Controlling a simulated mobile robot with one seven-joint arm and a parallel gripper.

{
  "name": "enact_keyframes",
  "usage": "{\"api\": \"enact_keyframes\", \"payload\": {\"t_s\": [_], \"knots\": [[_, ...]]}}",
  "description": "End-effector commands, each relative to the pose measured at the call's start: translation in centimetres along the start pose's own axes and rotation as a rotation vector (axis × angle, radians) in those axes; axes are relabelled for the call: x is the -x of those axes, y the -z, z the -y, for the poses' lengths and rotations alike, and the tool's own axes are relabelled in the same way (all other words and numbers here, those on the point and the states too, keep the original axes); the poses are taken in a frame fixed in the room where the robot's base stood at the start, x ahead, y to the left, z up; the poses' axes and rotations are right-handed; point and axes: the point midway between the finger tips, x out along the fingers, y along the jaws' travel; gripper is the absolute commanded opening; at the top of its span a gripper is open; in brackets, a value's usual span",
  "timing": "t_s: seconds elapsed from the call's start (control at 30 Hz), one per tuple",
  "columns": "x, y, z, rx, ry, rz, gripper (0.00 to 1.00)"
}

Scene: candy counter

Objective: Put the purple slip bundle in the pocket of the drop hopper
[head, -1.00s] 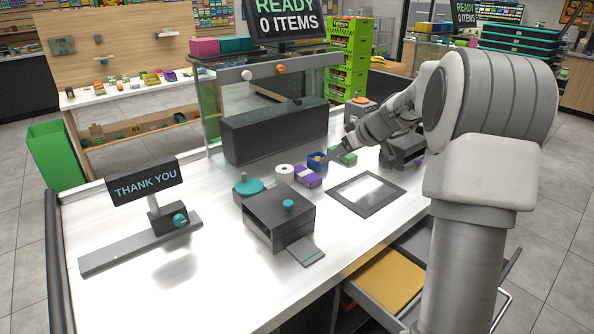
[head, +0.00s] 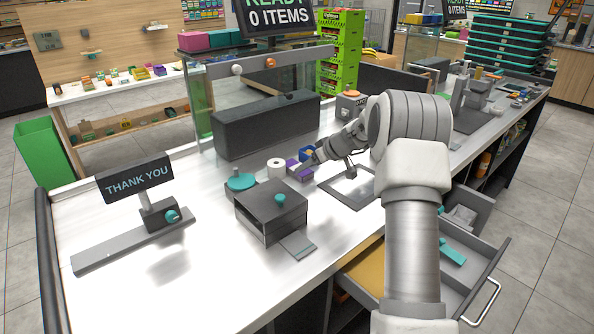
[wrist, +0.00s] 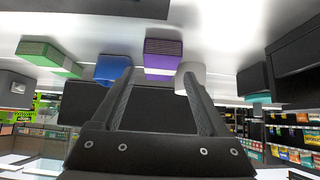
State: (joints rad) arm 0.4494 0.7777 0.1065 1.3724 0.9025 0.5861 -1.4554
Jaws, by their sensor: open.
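The purple slip bundle (head: 299,171), purple with a white band, lies on the white counter between a white roll and a blue container. In the wrist view the bundle (wrist: 163,58) shows between my fingertips in the picture, apart from them. My gripper (head: 314,163) is open and empty, just right of the bundle in the head view; its spread fingers also show in the wrist view (wrist: 160,74). A dark box with a teal knob and a front plate (head: 268,218), possibly the drop hopper, stands nearer on the counter. I cannot make out its pocket.
The white roll (head: 276,168) is left of the bundle and the blue container (head: 307,152) behind it. A teal disc (head: 241,182) is beside the dark box. A framed pad (head: 352,187) lies right. The counter's left part is clear around the THANK YOU sign (head: 135,178).

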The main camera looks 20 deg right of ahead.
Motion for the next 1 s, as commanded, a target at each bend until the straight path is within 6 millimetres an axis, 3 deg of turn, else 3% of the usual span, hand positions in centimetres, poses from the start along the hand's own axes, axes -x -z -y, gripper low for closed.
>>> {"api": "enact_keyframes", "payload": {"t_s": [0.4,0.7,1.0], "knots": [[-4.8,0.6,0.2,0.0,0.001,0.001,0.78],[-5.1,0.6,0.1,-0.001,0.001,0.0,0.76],[-5.0,0.6,0.1,0.0,0.001,0.0,0.22]]}}
